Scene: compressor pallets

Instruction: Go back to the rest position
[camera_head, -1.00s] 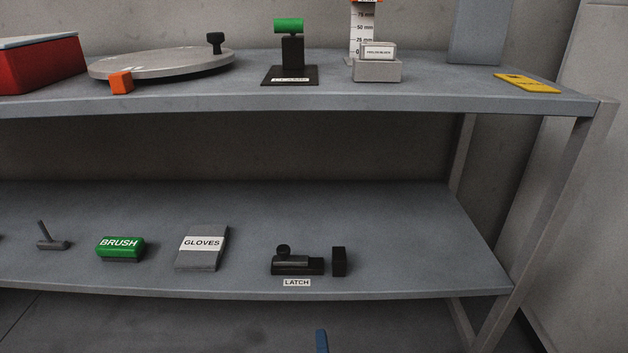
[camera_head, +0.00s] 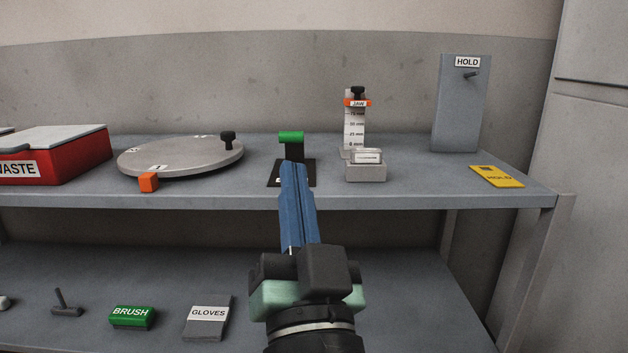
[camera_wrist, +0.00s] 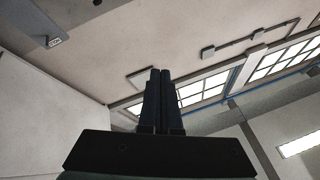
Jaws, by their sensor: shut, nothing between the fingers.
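My gripper (camera_head: 294,168) rises from the bottom middle of the head view in front of the upper shelf. Its blue fingers are together with nothing between them. Their tips overlap the black stand with the green roller (camera_head: 291,137) in the picture; I cannot tell the gap in depth. In the wrist view the dark fingers (camera_wrist: 160,72) point up side by side, with wall, windows and ceiling behind them.
The upper shelf (camera_head: 420,196) holds a red waste bin (camera_head: 60,165), a round grey turntable (camera_head: 185,156), a jaw gauge (camera_head: 354,125), a hold panel (camera_head: 458,105) and a yellow hold tag (camera_head: 497,176). Below are a green brush (camera_head: 132,317) and gloves (camera_head: 208,318).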

